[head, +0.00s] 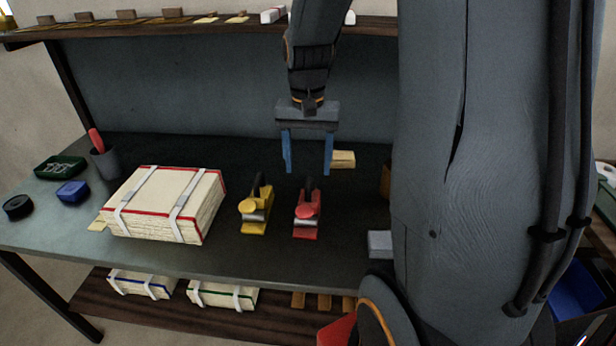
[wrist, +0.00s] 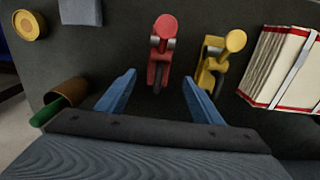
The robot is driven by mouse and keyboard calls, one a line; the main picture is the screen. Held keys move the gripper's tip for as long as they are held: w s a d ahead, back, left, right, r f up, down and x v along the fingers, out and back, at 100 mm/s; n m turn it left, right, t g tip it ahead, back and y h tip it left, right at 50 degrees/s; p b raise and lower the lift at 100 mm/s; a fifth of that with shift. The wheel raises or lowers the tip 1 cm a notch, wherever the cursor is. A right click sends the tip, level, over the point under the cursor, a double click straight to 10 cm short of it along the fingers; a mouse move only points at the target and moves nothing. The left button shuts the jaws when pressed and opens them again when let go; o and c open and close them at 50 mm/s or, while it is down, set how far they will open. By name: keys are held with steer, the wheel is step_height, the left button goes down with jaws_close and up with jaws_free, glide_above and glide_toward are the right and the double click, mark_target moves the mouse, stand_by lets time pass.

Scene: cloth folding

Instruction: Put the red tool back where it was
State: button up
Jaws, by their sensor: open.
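The red tool (head: 307,210) stands on the dark tabletop, with a red round knob at its front, a metal band and a black handle at the back. It also shows in the wrist view (wrist: 161,50), ahead of the fingers. My gripper (head: 308,170) is open and empty, with its blue fingers pointing down above and behind the red tool. In the wrist view my gripper (wrist: 165,80) has the red tool's rear end between its fingertips in the picture, with no visible contact. A similar yellow tool (head: 255,210) stands just left of the red one.
A strapped paper bundle (head: 165,205) lies left of the yellow tool. A wooden block (head: 342,159) sits behind the gripper. A grey block (head: 380,244) lies to the right, near my arm. A shelf (head: 200,32) runs above the table's back. A brown cup (wrist: 70,90) stands beside the gripper.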

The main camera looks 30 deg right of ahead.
steer(key=s+a+f+n, duration=0.4)
steer(key=s+a+n, duration=0.3)
steer(key=s+a, duration=0.3)
steer(key=shift+s+t, duration=0.35)
steer(key=shift+t, duration=0.05)
steer(key=shift+d, duration=0.1)
